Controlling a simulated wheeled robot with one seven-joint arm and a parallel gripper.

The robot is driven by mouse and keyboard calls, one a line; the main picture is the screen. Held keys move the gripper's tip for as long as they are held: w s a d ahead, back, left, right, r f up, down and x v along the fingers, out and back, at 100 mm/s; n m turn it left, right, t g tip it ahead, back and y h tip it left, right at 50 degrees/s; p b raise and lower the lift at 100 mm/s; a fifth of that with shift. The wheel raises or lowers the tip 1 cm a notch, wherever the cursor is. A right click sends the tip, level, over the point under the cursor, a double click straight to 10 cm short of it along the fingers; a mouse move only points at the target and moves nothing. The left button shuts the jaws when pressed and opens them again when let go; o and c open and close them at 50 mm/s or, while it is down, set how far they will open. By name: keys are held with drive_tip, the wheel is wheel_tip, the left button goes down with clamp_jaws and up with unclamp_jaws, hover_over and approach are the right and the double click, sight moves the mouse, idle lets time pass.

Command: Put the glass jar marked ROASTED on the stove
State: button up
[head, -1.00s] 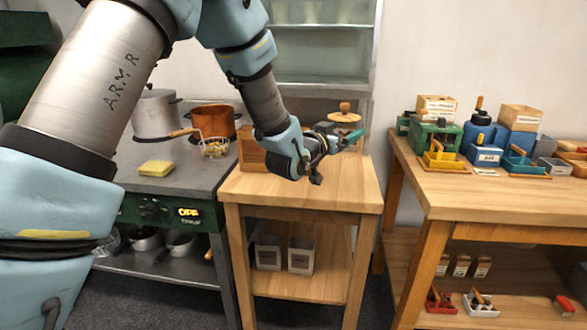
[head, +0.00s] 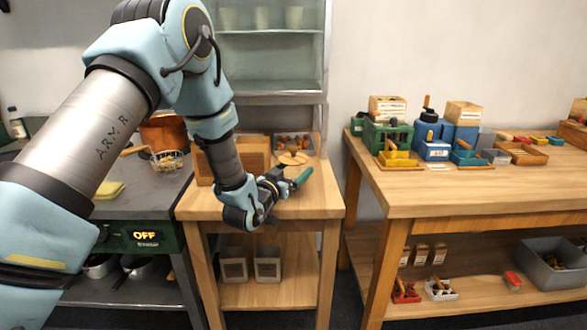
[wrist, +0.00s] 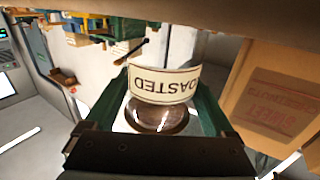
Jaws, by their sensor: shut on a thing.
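My gripper (head: 290,181) is shut on the glass jar. In the wrist view, the jar's cream label reading ROASTED (wrist: 164,85) appears upside down between the green fingers (wrist: 162,110). In the head view, a round wooden lid with a knob (head: 292,158) shows just above the fingers; the jar's body is mostly hidden there. The jar is over the small wooden table (head: 315,200); I cannot tell whether it touches the top. The stove (head: 150,195) is the dark grey top at left, with a lit OFF display (head: 148,234) on its green front.
A copper pot (head: 165,133), a wire basket (head: 167,161) and a yellow sponge (head: 108,190) are on the stove. A wooden box (head: 232,157) and a chestnut tray (head: 305,142) stand on the small table. A crowded workbench (head: 440,200) is at right.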

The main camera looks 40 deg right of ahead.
drive_tip(key=shift+f, duration=0.15)
drive_tip(key=o, duration=1.3)
drive_tip(key=shift+o, duration=0.2)
drive_tip(key=shift+r, duration=0.25)
drive_tip(key=b+v, duration=0.3)
drive_tip(key=v, duration=0.9)
drive_tip(key=shift+f, duration=0.1)
